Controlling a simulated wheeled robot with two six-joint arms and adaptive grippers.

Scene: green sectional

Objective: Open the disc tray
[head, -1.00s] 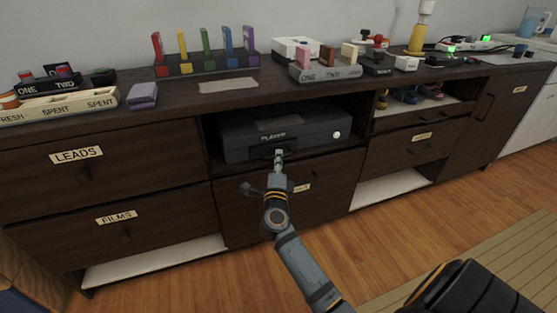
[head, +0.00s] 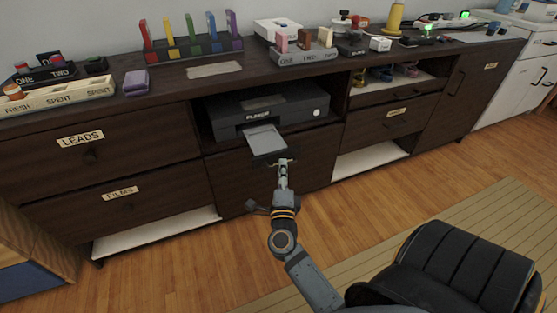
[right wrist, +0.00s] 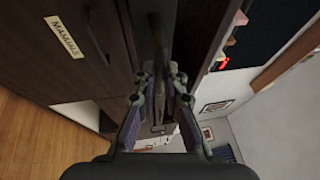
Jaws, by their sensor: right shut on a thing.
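The disc player (head: 270,107) is a dark box in the open bay of the sideboard, with a round light-coloured button at its right. Its grey disc tray (head: 265,139) sticks out of the front toward me. My right gripper (head: 285,164) is at the tray's front edge. In the right wrist view the right gripper (right wrist: 160,105) has its fingers closed in on a thin dark part between them, which I take as the tray's front. The tray's near edge is partly hidden by the fingers. My left gripper is not in view.
The sideboard (head: 150,170) has drawers labelled LEADS and FILMS at left. Its top holds a coloured rack (head: 192,47), a purple block (head: 134,80) and labelled trays. A black chair (head: 455,265) stands at lower right. The wooden floor between is clear.

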